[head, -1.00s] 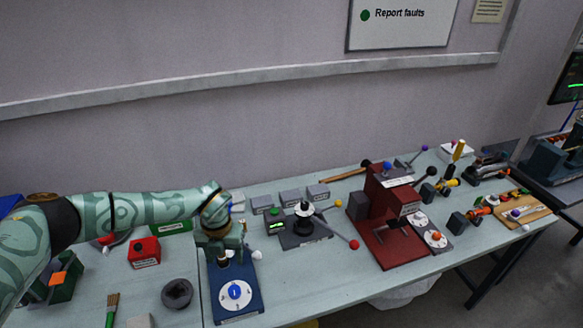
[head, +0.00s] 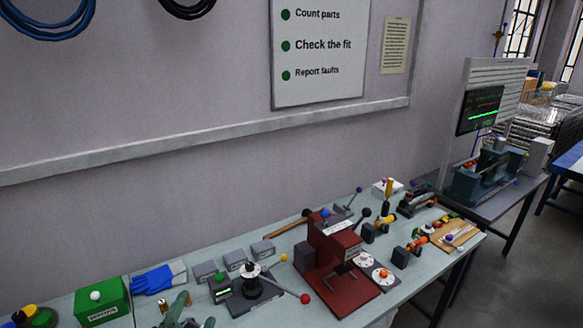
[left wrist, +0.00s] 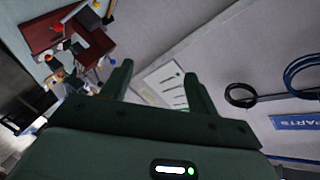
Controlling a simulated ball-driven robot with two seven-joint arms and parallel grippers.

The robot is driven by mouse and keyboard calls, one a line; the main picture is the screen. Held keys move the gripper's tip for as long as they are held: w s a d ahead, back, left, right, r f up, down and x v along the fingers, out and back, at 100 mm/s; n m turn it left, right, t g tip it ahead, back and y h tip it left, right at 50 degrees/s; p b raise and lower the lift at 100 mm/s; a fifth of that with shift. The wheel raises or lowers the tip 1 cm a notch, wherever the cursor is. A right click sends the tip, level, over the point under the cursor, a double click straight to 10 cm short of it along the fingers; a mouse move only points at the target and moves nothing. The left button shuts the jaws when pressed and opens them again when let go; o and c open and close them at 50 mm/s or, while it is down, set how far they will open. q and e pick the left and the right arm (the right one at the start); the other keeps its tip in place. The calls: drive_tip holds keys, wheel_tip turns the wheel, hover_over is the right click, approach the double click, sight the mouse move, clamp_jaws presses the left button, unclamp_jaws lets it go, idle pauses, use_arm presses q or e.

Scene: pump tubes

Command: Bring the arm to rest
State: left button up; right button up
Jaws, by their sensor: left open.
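My left gripper (head: 180,314) shows only in part at the bottom edge of the head view, low in front of the bench. In the left wrist view its two dark green fingers (left wrist: 158,88) stand wide apart with nothing between them. The wrist view is tilted and looks past the fingers to the wall and its white notice board (left wrist: 165,86). The rest of the left arm is cut off by the head view's lower edge. My right gripper is in neither view.
The bench (head: 120,271) carries a green box (head: 102,301), blue gloves (head: 158,278), grey blocks, a black-based fixture with a red-knobbed lever (head: 305,298) and a red press (head: 335,262). More tools stand at its right end. The space above the bench is clear.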

use_arm(q)
drive_tip(key=s+a+f+n+g+y, duration=0.2)
drive_tip(key=s+a+f+g, duration=0.3)
drive_tip(key=s, duration=0.3)
drive_tip(key=s+a+f+n+g+y, duration=0.1)
drive_tip(key=s+a+f+g+y, duration=0.1)
drive_tip(key=s+a+f+g, duration=0.4)
drive_tip(key=s+d+f+h+b, duration=0.1)
drive_tip(key=s+f+b, duration=0.15)
drive_tip(key=f, duration=0.95)
drive_tip(key=s+d+f+n+g+h+b, duration=0.15)
drive_tip(key=f+b, duration=0.25)
drive_tip(key=f, duration=0.8)
drive_tip(key=s+d+f+m+t+h+b, duration=0.15)
drive_tip(key=f+b, duration=0.25)
drive_tip(key=f, duration=0.8)
drive_tip(key=s+f+n+g+b, duration=0.3)
drive_tip(key=s+f+b, duration=0.4)
drive_tip(key=s+f, duration=1.2)
wheel_tip(320, 180, down, 3)
drive_tip(key=shift+s+a+f+n+g+h+b, duration=0.15)
drive_tip(key=shift+s+a+n+g+h+b, duration=0.15)
drive_tip(key=shift+s+n+g+h, duration=0.15)
drive_tip(key=shift+w, duration=0.1)
